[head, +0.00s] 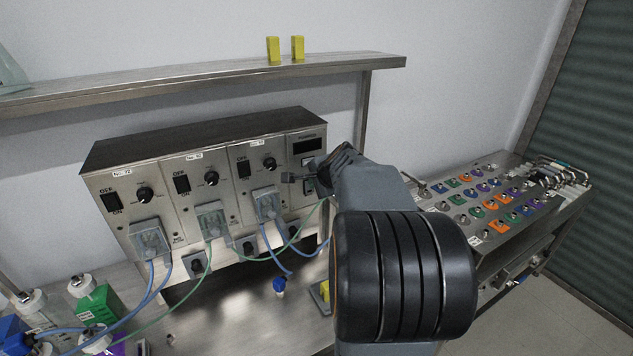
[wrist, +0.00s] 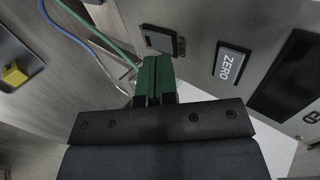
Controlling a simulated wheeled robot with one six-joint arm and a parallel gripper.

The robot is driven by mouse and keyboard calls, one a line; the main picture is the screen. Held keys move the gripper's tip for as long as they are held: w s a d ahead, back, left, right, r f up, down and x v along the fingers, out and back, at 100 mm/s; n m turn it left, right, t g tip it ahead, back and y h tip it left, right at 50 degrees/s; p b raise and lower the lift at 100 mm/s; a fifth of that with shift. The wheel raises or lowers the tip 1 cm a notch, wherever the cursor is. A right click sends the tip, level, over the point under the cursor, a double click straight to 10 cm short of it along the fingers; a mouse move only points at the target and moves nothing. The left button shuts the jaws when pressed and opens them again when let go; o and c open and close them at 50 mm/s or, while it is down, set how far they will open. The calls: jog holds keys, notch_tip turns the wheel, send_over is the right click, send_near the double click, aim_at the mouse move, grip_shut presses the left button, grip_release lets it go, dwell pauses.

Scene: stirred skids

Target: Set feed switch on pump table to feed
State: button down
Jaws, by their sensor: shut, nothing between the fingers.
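The steel control box (head: 215,150) stands on the pump table, with several dials and OFF/ON rocker switches on its front. Its right-hand panel, marked POWER, has a dark display (head: 308,146). In the wrist view a dark rocker switch (wrist: 160,40) sits on this panel, beside a button labelled ZERO (wrist: 231,64). I cannot read any feed marking or tell the switch's position. My gripper (head: 288,178) is at the panel's front, partly covering its lower part. In the wrist view its green fingers (wrist: 157,62) are together and empty, close to the switch; contact is unclear.
Blue and green cables (head: 204,262) hang from plugs below the dials. A shelf (head: 200,78) with two yellow blocks runs above the box. A steel unit with coloured knobs (head: 490,205) stands at right. Bottles (head: 85,290) crowd the lower left.

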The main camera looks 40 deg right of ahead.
jog(key=v, duration=1.2)
jog(key=shift+w+r+b, duration=0.15)
jog(key=shift+b, duration=0.3)
